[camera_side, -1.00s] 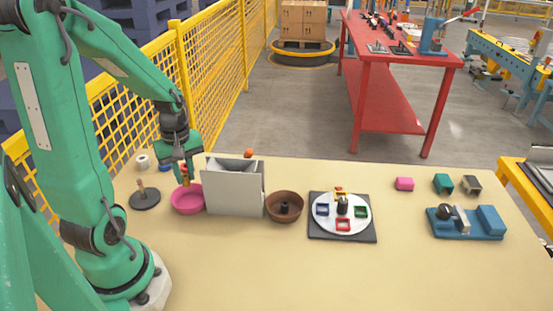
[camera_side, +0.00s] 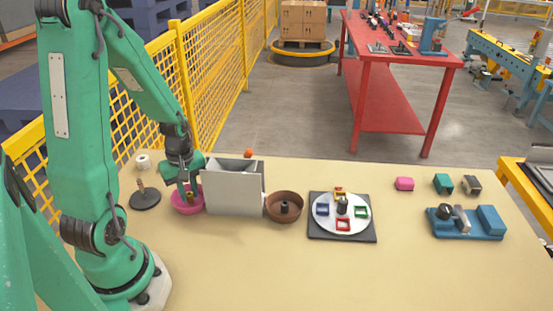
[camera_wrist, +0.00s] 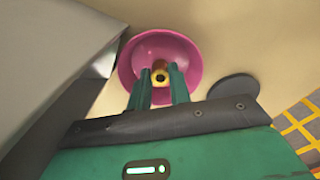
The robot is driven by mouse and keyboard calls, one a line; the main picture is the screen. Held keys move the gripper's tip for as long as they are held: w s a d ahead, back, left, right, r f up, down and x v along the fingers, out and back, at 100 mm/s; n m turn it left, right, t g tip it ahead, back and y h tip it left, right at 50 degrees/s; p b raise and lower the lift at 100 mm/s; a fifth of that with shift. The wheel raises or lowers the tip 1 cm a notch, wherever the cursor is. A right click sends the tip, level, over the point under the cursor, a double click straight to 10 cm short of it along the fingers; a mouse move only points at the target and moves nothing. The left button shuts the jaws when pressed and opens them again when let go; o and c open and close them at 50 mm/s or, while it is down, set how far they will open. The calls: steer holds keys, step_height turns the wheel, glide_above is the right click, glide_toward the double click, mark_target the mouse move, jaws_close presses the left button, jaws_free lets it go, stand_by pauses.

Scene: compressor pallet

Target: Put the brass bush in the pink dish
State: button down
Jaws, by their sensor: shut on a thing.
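The pink dish (camera_side: 187,205) stands on the table at the left, beside the grey bin; it also shows in the wrist view (camera_wrist: 195,62). My gripper (camera_side: 189,196) points down into the dish. Its fingers are shut on the brass bush (camera_wrist: 160,77), a small gold ring with a dark hole seen between the fingertips (camera_wrist: 160,88). In the side view the bush is a small brass spot at the dish's rim level. Whether it touches the dish floor I cannot tell. A reddish-brown thing shows just beyond the bush in the wrist view.
The grey bin (camera_side: 232,193) stands close to the right of the dish. A dark round base with a peg (camera_side: 145,199) is to its left. A brown bowl (camera_side: 285,207) and a turntable with coloured frames (camera_side: 342,214) lie further right. The front of the table is clear.

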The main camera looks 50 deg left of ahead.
mark_target(189, 194)
steer(key=shift+f, duration=0.3)
steer(key=c, duration=1.3)
jaws_free()
steer(key=shift+r, duration=0.2)
step_height(189, 194, up, 12)
steer(key=d+r+m+t, duration=0.2)
steer(key=d+r+m, duration=0.3)
steer(key=d+m, duration=0.3)
steer(key=d+r+m+t, duration=0.3)
steer(key=d+r+m, duration=0.2)
steer(key=d+m, duration=0.3)
steer(key=shift+s+d+r+m+t, duration=0.25)
steer(key=shift+s+r+m+t, duration=0.05)
steer(key=shift+r+m, duration=0.1)
